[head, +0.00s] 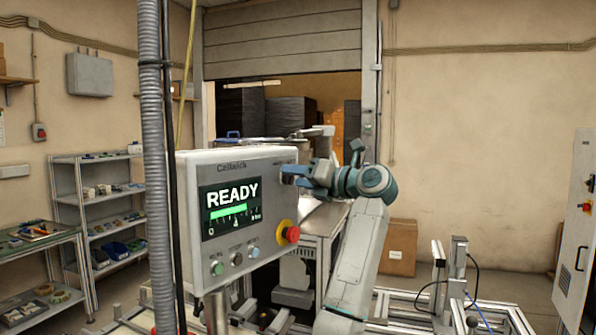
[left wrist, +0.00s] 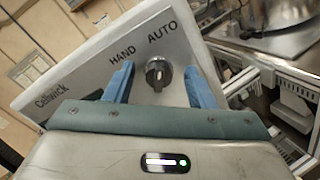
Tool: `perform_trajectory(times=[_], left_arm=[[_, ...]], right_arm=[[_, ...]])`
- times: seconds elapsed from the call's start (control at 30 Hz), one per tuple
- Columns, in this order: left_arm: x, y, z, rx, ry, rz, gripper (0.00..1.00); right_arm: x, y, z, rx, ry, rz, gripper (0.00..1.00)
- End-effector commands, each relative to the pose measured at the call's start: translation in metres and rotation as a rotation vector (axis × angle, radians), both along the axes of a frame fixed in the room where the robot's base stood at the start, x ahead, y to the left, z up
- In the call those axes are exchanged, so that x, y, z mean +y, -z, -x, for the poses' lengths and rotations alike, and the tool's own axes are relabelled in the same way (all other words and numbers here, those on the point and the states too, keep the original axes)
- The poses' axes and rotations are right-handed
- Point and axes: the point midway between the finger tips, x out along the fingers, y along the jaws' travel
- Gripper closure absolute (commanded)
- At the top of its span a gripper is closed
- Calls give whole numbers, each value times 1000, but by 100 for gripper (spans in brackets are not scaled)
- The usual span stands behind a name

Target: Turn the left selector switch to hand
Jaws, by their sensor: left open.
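The selector switch (left wrist: 158,74) is a round dark knob with a raised grip bar on the panel face, with the labels HAND at upper left and AUTO above it. Its bar stands roughly upright in the left wrist view, toward AUTO. My left gripper (left wrist: 157,78) is open, its blue fingers on either side of the knob with gaps to it. In the head view my left gripper (head: 288,175) is at the upper right of the Cellwick control panel (head: 190,200) and hides the switch. My right gripper is not in view.
The panel carries a screen (head: 230,207) reading READY, a red emergency stop (head: 291,234) below my gripper, and a row of small controls including a green button (head: 217,268). A grey hose (head: 152,130) hangs in front at left. Shelves (head: 105,205) stand behind.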

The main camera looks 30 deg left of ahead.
Motion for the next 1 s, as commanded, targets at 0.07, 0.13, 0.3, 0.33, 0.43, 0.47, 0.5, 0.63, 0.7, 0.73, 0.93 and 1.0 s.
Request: perform_trajectory(times=[0.07,0.13,0.3,0.33,0.43,0.47,0.5,0.63,0.7,0.73,0.93,1.0], left_arm=[[3,0,0,0,0,0,50],[4,0,0,0,0,0,50],[4,1,0,0,1,1,50],[4,1,0,0,1,1,50],[4,1,0,0,1,1,70],[4,1,0,0,1,1,76],[4,1,0,0,1,1,83],[4,1,0,0,1,1,95],[4,1,0,-2,1,1,95],[4,1,0,-5,1,1,95],[4,2,0,-52,1,4,95],[4,3,0,-84,1,6,95]], right_arm=[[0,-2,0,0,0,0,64],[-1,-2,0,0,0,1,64],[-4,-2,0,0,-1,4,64],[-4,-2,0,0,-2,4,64],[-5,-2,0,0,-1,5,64],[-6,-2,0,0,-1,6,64],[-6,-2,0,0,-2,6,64],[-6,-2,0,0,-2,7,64],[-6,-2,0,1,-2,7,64],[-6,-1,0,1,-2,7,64],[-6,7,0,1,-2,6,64],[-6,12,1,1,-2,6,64]])
